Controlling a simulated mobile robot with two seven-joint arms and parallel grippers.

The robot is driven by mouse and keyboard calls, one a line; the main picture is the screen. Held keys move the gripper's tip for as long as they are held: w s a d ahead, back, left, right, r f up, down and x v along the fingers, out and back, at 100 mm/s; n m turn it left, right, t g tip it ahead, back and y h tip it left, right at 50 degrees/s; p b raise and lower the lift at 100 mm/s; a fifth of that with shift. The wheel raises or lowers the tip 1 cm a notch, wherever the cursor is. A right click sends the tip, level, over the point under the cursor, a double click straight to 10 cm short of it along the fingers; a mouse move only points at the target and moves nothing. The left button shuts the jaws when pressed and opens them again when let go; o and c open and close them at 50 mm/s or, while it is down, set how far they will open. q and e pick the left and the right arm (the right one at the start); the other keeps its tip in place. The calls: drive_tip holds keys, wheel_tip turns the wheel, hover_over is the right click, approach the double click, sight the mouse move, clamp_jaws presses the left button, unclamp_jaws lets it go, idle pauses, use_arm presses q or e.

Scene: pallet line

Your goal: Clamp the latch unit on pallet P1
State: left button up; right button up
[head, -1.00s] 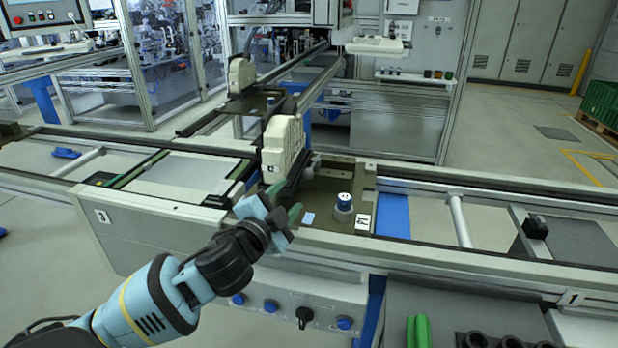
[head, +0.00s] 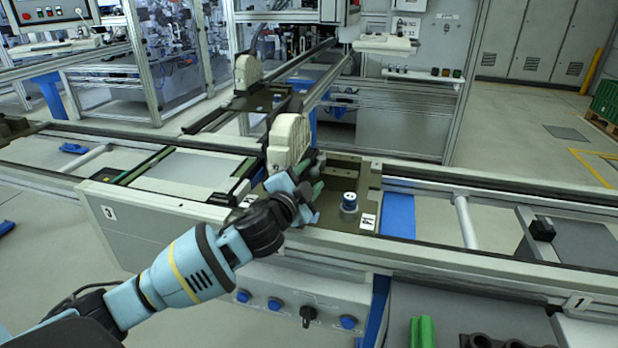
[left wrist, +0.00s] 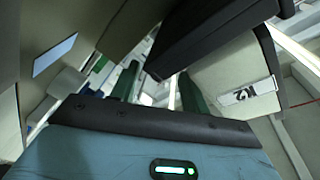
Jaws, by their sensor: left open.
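I cannot read the pallet's small tag for certain. My left gripper (head: 310,177) is at the lower right side of the latch unit, partly hiding its base. In the left wrist view its green fingers (left wrist: 155,86) are apart, with nothing seen held between them. A black bar (left wrist: 205,38) lies just beyond the fingertips, beside a beige body (left wrist: 230,78) with a "K2" label. Contact cannot be told. My right gripper is out of view.
A second pallet with a similar beige unit (head: 248,72) stands farther back on the crossing conveyor. Conveyor rails run left and right of the near pallet. A control panel (head: 297,297) with blue knobs is below. A green object (head: 422,332) lies at the bottom right.

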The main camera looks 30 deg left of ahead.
use_arm(q)
drive_tip(key=shift+w, duration=0.1)
drive_tip(key=shift+c, duration=0.5)
clamp_jaws()
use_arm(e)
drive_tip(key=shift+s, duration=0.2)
use_arm(q)
drive_tip(key=shift+d, duration=0.1)
